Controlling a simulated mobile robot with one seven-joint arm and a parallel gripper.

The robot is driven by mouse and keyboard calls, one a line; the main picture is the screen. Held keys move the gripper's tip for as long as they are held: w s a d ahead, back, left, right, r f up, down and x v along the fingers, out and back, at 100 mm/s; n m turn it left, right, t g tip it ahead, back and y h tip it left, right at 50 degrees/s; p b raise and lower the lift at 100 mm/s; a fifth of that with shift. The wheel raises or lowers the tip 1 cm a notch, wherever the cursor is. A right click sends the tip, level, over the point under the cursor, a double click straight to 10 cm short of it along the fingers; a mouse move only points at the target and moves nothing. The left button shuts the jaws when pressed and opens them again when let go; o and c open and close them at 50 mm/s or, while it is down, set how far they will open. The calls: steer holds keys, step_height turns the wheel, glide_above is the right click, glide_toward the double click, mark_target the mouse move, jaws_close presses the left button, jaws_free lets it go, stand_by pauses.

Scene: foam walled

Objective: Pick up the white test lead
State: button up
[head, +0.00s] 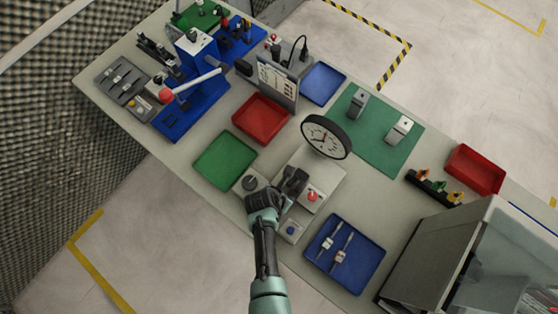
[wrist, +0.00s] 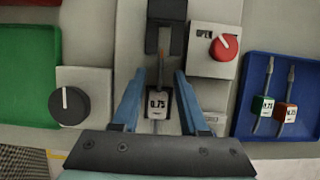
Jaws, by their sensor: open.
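The white test lead (wrist: 158,103), a white block labelled 0.75 with a thin tip, stands below a dark clamp-like fixture (wrist: 166,30) in the wrist view. My gripper (wrist: 159,78) is open, with one blue finger on each side of the lead and a gap visible on both sides. In the head view my gripper (head: 280,197) is over the grey tester plate, and the white lead is hidden there. A green-labelled lead (wrist: 263,104) and a red-labelled lead (wrist: 286,110) lie in the blue tray (wrist: 244,124) on the right.
A red knob (wrist: 224,47) marked OPEN is right of the fixture, and a dark dial (wrist: 69,105) is left. A round gauge (head: 327,137) stands behind my gripper. A green tray (head: 225,160) and a red tray (head: 262,119) are to the left.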

jaws_close()
steer(key=shift+r, duration=0.1)
stand_by(0.6)
